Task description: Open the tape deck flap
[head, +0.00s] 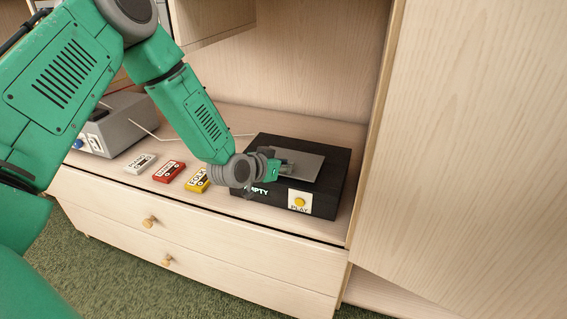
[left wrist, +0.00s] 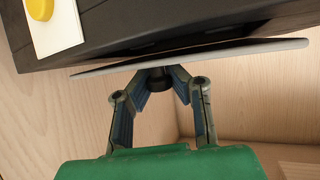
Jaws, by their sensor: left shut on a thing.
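The black tape deck (head: 333,184) stands on the cabinet top, with white lettering partly hidden by my arm and a yellow PLAY button (head: 300,202) on its front. Its grey flap (head: 307,164) is on the upper side. My left gripper (head: 284,168) is at the flap. In the left wrist view, my left gripper (left wrist: 158,88) is closed around a short dark knob (left wrist: 158,75) on the flap (left wrist: 240,49). There the flap shows nearly edge-on beside the black deck (left wrist: 200,17), with a narrow dark gap between them. My right gripper is not in view.
White, red (head: 168,172) and yellow (head: 197,181) cassettes lie in a row left of the deck. A grey device (head: 120,124) with a blue button stands farther left. A tall wooden panel (head: 475,140) rises close to the deck's right side. Drawers (head: 200,236) are below.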

